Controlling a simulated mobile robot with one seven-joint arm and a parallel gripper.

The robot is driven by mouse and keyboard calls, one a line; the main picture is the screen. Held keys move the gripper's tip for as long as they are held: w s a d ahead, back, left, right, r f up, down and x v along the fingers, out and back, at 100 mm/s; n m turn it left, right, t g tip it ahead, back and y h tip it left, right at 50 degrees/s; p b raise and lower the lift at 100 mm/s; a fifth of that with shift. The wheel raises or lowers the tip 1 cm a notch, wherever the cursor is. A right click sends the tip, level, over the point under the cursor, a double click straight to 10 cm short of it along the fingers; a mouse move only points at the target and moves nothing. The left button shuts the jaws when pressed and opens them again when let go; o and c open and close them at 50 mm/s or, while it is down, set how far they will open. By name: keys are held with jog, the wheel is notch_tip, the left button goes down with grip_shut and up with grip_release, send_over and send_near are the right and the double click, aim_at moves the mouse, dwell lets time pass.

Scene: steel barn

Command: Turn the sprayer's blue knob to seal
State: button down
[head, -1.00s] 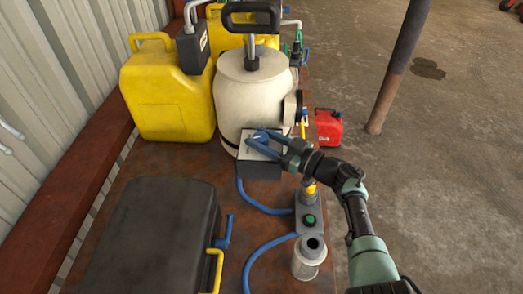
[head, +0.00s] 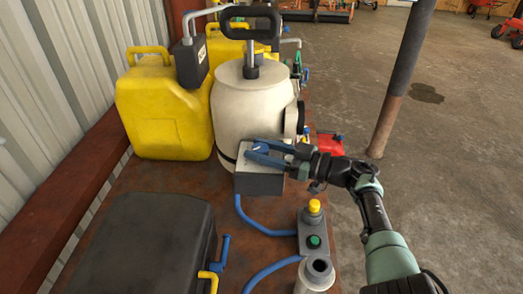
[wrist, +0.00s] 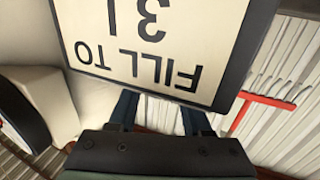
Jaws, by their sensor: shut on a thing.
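The cream sprayer tank (head: 245,112) stands upright on the rusty brown bench, with a black pump handle (head: 250,22) on top. A grey box (head: 258,186) with a paler top stands against its front. My gripper (head: 262,149) reaches in from the right over the box top. Its blue fingers close around a small rounded blue piece, apparently the blue knob (head: 261,147), mostly covered by them. In the wrist view, a "FILL TO" label plate (wrist: 150,40) appears upside down and hides the fingertips and whatever is between them.
Yellow jerrycans (head: 160,105) stand at back left. A dark case (head: 135,245) fills the front left. A grey fitting with a green button (head: 314,241) and an open grey cylinder (head: 316,272) are near right, with blue hoses. A post (head: 400,85) stands right; the floor there is open.

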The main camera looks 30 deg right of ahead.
jog(key=shift+r, duration=0.2)
jog(key=shift+c, duration=1.7)
grip_release()
jog(key=shift+w+f, duration=0.1)
jog(key=b+v, duration=0.1)
jog(key=v, duration=1.2)
jog(key=shift+a, duration=0.1)
